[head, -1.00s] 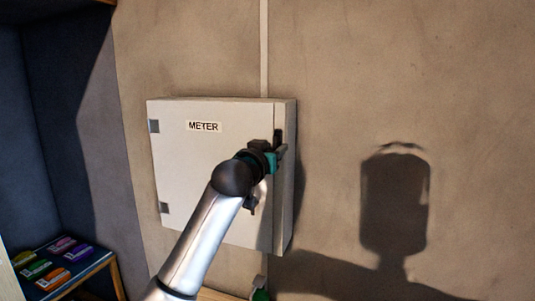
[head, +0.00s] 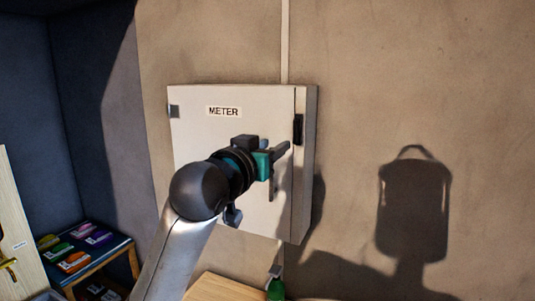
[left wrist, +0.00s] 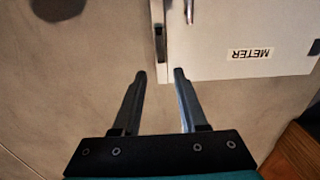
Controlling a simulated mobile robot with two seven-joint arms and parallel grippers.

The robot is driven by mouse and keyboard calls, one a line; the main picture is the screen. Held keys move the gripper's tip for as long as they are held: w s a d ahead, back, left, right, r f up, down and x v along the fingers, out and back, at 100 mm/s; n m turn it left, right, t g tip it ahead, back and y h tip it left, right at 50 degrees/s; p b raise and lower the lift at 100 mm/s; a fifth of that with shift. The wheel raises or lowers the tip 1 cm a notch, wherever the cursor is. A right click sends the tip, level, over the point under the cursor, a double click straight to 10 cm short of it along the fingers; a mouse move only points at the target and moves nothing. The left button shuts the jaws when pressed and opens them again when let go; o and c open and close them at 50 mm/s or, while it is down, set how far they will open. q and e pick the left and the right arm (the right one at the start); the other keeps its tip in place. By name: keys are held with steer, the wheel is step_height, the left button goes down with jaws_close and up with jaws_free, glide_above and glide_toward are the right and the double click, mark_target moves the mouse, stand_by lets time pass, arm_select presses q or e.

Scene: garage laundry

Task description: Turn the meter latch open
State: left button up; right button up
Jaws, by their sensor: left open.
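The white meter box (head: 200,145) hangs on the wall, its door shut, with a METER label (head: 223,111). A black latch piece (head: 298,130) sits upright at the door's right edge; it also shows in the left wrist view (left wrist: 159,45). A slim grey bar handle (left wrist: 189,10) stands on the door beside that edge. My left gripper (head: 280,160) is in front of the door's right part, below and left of the black piece. In the left wrist view its fingers (left wrist: 160,75) are apart, with nothing between them. My right gripper is not in view.
A low shelf with several coloured packets (head: 72,262) stands at the lower left. A green-bodied bottle (head: 276,290) and a wooden surface (head: 225,288) are below the box. The wall right of the box is bare apart from shadows.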

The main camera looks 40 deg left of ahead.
arm_select(q)
steer(key=shift+v, duration=0.8)
